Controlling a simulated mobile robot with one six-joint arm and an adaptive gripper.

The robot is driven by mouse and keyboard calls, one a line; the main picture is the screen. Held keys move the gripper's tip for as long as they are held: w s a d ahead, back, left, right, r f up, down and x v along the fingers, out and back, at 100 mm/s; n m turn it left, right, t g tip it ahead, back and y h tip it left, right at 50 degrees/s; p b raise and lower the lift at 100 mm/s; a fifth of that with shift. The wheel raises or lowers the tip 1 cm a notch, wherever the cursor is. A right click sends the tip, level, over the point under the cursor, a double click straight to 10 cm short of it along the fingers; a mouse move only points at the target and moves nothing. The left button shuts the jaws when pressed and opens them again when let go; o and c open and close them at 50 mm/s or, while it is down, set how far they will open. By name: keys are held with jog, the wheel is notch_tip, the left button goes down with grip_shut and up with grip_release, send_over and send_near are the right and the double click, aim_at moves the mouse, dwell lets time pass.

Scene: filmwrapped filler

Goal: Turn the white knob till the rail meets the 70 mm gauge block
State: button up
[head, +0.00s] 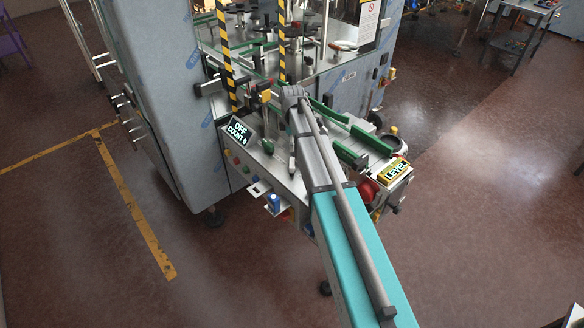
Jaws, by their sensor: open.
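Green-edged guide rails (371,140) run along the filling machine's conveyor, partly covered by an arm reaching in from the lower right. I cannot tell which rail is the one to adjust. No white knob can be made out for certain among the small black, red and yellow knobs and handles. No block can be identified as the 70 mm gauge block. A small blue item (274,202) sits on a little shelf at the machine's front. My gripper cannot be made out; the far end of the arm stands over the conveyor area.
A display (239,130) reads "OFF COUNT 0". A red mushroom button (368,190) and a yellow "LEVEL" box (396,170) are at the conveyor's right end. Yellow-black striped posts (225,50) rise behind. A tall cabinet (150,75) stands left. Floor in front is clear.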

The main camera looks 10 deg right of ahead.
aim_at(292, 163)
jog(key=shift+f+b, duration=5.05)
jog(key=shift+f, duration=0.35)
jog(key=c, duration=0.8)
jog(key=shift+m, duration=1.4)
jog(key=o, duration=0.8)
jog(key=shift+n, duration=0.4)
